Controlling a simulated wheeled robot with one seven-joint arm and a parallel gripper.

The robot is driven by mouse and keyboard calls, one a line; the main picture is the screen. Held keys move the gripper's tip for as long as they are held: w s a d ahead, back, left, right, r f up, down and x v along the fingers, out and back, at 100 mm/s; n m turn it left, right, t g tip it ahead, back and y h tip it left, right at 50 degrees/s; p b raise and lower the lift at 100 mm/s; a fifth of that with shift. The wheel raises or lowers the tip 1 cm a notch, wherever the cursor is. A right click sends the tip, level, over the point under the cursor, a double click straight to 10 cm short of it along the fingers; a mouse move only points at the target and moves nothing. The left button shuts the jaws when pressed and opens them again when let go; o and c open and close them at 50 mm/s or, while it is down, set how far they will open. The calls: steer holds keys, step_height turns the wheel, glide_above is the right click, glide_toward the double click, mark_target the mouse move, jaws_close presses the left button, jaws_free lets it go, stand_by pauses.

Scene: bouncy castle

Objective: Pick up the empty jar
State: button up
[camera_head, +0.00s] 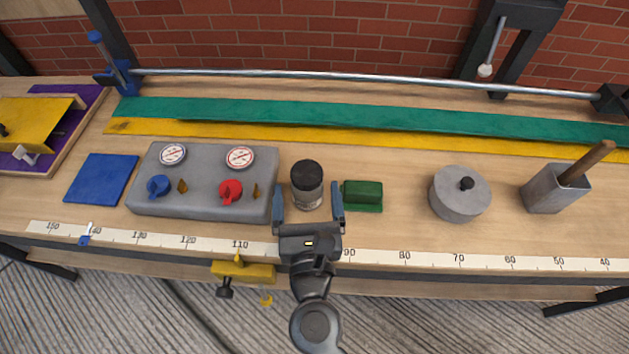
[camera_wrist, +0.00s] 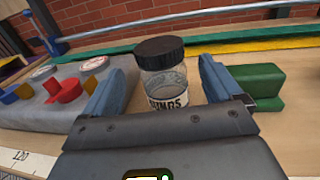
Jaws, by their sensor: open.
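The empty jar (camera_head: 307,190) is clear glass with a black lid and a pale label with dark letters. It stands upright on the workbench, between the grey control box and a green block. My gripper (camera_head: 308,204) is open, with one blue finger on each side of the jar. In the wrist view the jar (camera_wrist: 163,78) stands upright between the two open fingers (camera_wrist: 160,85), and its lower part is hidden behind the gripper body. I see a gap on both sides of the jar, so the fingers do not appear to touch it.
The grey control box (camera_head: 205,203) with red and blue knobs is close on the left. The green block (camera_head: 362,195) is right beside the right finger. A grey lidded pot (camera_head: 458,200) stands farther right. A measuring strip (camera_head: 405,258) runs along the front edge.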

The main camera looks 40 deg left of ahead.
mark_target(306, 170)
steer(key=x, duration=0.6)
steer(key=shift+w+d, duration=0.1)
steer(key=c, duration=1)
